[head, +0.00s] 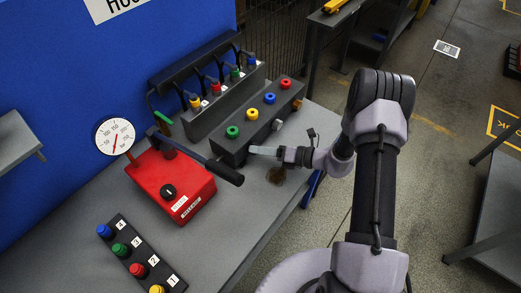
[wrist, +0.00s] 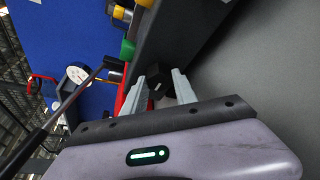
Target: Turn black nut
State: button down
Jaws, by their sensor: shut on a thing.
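The black nut (wrist: 157,79) shows in the wrist view, on the side of a dark grey block. My gripper (wrist: 160,84) has its two pale fingers on either side of the nut and is shut on it. In the head view my gripper (head: 256,151) reaches in from the right, at the lower front of the dark grey block (head: 235,150). I cannot make out the nut in the head view, where the fingers seem to cover it.
Yellow, blue, green and red round fittings sit on top of the block. A red box (head: 172,185) with a black lever handle (head: 225,172) stands close to the left of my gripper, with a pressure gauge (head: 115,136) behind. A button strip (head: 140,258) lies at the front left.

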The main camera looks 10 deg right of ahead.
jog(key=c, duration=1)
grip_release()
jog(key=p+v, duration=0.2)
jog(key=v, duration=1.5)
jog(key=shift+d, duration=0.25)
jog(key=shift+r, duration=0.15)
